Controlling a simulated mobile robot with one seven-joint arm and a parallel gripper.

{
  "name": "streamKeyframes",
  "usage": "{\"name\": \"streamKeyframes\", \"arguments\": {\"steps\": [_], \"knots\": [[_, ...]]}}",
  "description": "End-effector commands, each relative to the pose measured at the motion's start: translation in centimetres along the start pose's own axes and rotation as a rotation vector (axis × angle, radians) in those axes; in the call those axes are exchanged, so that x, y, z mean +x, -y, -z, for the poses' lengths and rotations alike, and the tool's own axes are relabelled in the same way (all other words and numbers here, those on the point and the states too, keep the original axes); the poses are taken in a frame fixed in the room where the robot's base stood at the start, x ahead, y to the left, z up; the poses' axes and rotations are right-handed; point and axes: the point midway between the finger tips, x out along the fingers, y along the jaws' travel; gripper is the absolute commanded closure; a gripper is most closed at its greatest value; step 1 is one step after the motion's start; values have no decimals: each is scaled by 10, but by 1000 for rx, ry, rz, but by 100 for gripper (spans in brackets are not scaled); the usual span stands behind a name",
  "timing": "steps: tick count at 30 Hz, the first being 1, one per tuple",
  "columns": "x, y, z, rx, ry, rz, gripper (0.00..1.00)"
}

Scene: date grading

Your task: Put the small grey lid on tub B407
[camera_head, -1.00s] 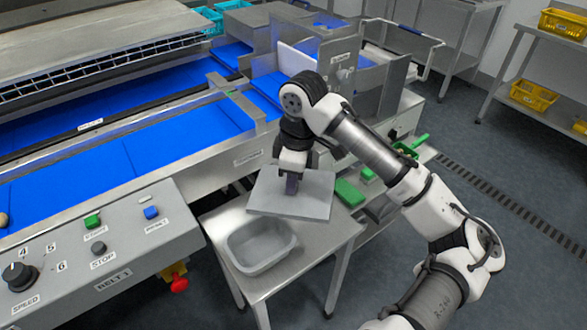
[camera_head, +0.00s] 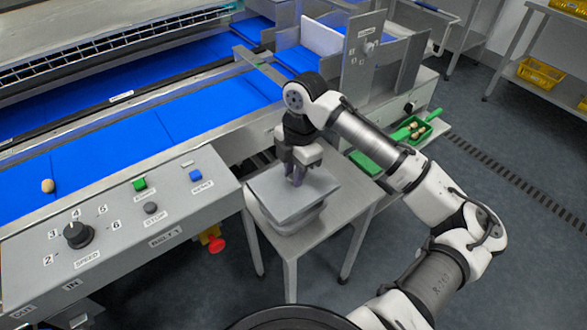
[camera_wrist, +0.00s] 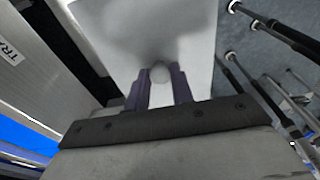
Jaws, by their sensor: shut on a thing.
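The flat grey lid (camera_head: 272,197) is in my gripper (camera_head: 295,180), whose fingers are shut on its knob. In the wrist view, the lid (camera_wrist: 125,30) fills the top centre, with its round pale knob between the dark fingertips (camera_wrist: 160,78). The grey tub (camera_head: 291,226) is directly below the lid on a small steel table. The lid hides the tub's opening, and only part of the tub's near side and lower wall shows. I cannot tell whether the lid touches the rim. No B407 label is readable.
The small steel table (camera_head: 334,218) has bare room to the right of the tub. A green tray (camera_head: 412,130) with small brown items and a green board (camera_head: 366,163) lie behind.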

Motion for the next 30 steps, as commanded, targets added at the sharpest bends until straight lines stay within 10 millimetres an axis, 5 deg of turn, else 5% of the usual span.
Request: {"name": "streamKeyframes", "arguments": {"steps": [18, 30], "knots": [[54, 0, -6, 2, -1, 0, 99], [59, 0, -7, 2, 1, 0, 99]]}}
